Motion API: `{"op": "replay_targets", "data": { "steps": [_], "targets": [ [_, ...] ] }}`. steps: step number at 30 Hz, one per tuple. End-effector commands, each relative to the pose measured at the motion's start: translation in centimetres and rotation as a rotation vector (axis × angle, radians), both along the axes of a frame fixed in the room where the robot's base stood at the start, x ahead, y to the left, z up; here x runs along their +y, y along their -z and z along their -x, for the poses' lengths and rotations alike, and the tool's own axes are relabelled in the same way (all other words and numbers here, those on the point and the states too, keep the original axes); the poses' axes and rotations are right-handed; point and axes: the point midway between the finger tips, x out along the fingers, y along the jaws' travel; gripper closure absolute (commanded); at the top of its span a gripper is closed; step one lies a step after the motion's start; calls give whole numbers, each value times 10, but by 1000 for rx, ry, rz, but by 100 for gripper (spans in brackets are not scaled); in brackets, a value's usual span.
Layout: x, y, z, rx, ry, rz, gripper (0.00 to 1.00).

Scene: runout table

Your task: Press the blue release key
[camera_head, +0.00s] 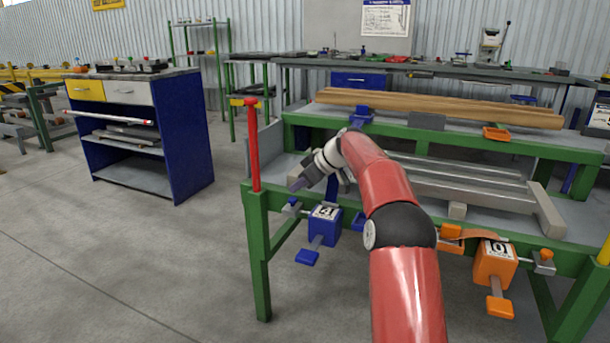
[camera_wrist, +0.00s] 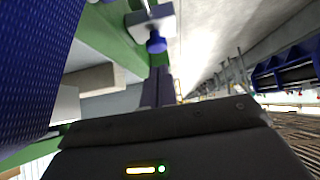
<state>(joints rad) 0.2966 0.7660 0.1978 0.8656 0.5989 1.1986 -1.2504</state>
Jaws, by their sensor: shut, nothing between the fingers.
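A blue box with a white label (camera_head: 323,226) is fixed to the front of the green table frame. A blue paddle (camera_head: 308,257) hangs from it on a short stem. A small blue knob (camera_head: 292,201) sits on a grey block left of the box. The knob also shows in the wrist view (camera_wrist: 156,43), just beyond the fingertips. I cannot tell which blue part is the release key. My gripper (camera_head: 298,185) is shut and empty, above and close to the knob in the head view. Contact is not visible. The fingers also show in the wrist view (camera_wrist: 158,82).
A red post (camera_head: 253,145) stands at the table's left corner. A similar orange box (camera_head: 495,263) with an orange paddle (camera_head: 500,307) is on the right. Grey bars (camera_head: 470,188) lie on the table. A blue cabinet (camera_head: 140,135) stands left; the floor between is clear.

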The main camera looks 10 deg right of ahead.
Motion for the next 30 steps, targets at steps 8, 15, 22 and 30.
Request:
{"op": "replay_targets", "data": {
  "steps": [8,15,22,30],
  "targets": [
    [0,18,0,-2,0,-1,100],
    [0,18,0,-2,-1,-1,100],
    [0,37,0,1,-1,-2,100],
    [0,47,1,10,-3,1,100]
  ]
}}
